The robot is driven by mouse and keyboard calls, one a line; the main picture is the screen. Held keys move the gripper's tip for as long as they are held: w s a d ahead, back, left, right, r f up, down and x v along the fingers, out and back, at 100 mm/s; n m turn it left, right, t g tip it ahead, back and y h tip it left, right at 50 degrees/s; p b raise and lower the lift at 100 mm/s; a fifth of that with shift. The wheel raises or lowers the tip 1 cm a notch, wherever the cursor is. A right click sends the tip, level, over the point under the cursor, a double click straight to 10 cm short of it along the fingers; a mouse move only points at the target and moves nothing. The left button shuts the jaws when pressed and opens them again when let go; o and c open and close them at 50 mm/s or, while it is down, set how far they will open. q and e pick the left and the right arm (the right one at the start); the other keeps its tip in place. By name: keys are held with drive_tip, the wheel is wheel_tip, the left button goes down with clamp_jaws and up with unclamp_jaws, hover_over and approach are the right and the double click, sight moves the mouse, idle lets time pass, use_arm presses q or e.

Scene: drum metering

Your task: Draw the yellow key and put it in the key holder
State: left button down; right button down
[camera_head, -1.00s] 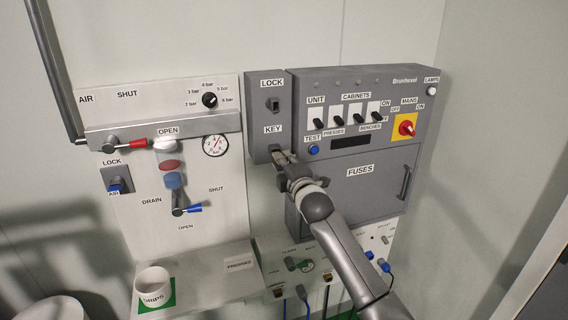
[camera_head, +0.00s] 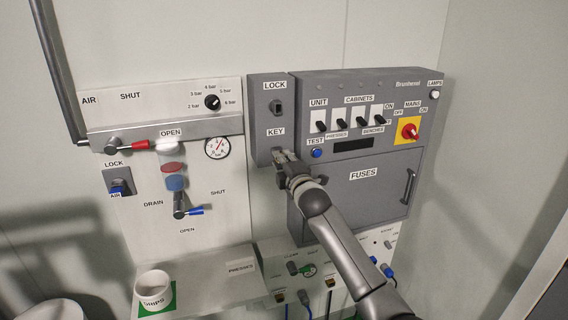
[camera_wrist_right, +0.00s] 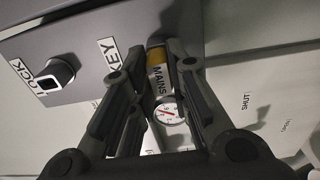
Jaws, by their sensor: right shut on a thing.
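My right gripper (camera_head: 281,156) is at the lower part of the grey lock box (camera_head: 258,110), just below its KEY label. In the right wrist view the right gripper (camera_wrist_right: 165,50) is shut on the yellow key (camera_wrist_right: 157,57), which has a MAINS tag (camera_wrist_right: 161,80). Only a small yellow part shows between the fingers. The key's far end is hidden, so I cannot tell whether it sits in the box. The LOCK socket (camera_head: 275,106) is above, and it also shows in the right wrist view (camera_wrist_right: 53,76). My left gripper is not in view.
The fuse cabinet (camera_head: 340,205) with switches and a red MAINS knob (camera_head: 409,131) is right of the box. The air panel (camera_head: 215,120) with levers and a gauge (camera_head: 217,147) is left. A white cup (camera_head: 153,287) stands on a ledge below.

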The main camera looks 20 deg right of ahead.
drive_tip(key=shift+w, duration=0.15)
drive_tip(key=c, duration=1.3)
unclamp_jaws()
drive_tip(key=s, duration=1.2)
drive_tip(key=shift+d, duration=0.25)
